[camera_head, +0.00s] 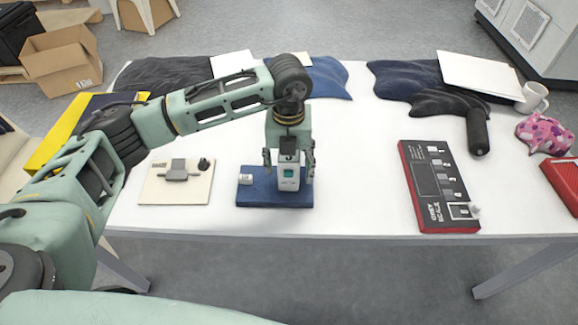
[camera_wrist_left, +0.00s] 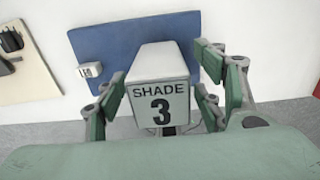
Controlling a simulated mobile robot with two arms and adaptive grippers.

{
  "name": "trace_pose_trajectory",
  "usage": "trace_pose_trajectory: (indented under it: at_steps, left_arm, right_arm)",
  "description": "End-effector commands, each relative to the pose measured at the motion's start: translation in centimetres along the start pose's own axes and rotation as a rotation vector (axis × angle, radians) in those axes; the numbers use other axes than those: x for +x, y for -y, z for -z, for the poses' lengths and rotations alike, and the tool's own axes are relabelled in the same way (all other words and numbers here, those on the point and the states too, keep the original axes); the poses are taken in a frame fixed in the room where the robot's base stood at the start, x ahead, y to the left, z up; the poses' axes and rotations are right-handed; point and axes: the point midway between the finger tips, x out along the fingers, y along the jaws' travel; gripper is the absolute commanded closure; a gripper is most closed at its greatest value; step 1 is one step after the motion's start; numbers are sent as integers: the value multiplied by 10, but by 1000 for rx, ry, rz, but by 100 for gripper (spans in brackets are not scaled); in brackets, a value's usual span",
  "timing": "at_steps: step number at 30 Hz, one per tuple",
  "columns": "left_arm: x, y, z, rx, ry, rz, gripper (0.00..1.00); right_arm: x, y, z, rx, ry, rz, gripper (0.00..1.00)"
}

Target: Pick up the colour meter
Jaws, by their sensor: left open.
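The colour meter (camera_head: 289,176) is a small white-grey upright device with a teal screen, standing on a blue mat (camera_head: 250,196) on the white table. In the left wrist view the meter's top (camera_wrist_left: 158,88) shows the label "SHADE 3". My left gripper (camera_head: 289,160) is open above the meter, coming down from behind it. In the left wrist view the fingers of my left gripper (camera_wrist_left: 162,100) stand on both sides of the meter, with a gap visible at least on the right. My right gripper is not in view.
A small white block (camera_head: 245,179) lies on the mat's left part. A cream board with a grey fixture (camera_head: 178,172) is to the left. A red and black grey-scale box (camera_head: 437,187) is to the right. Dark cloths (camera_head: 180,75) lie along the back.

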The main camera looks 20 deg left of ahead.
Motion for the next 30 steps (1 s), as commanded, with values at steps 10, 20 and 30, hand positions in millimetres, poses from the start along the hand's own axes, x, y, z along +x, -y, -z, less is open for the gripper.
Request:
trace_pose_trajectory:
  at_steps: [10, 20, 30]
  left_arm:
    - [39, 1, 1, 0, -1, 0, 38]
    - [39, 1, 1, 0, -1, 0, 50]
    - [39, 1, 1, 0, -1, 0, 80]
  right_arm:
    - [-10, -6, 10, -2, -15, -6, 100]
    - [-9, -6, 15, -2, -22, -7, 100]
    - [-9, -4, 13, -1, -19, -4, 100]
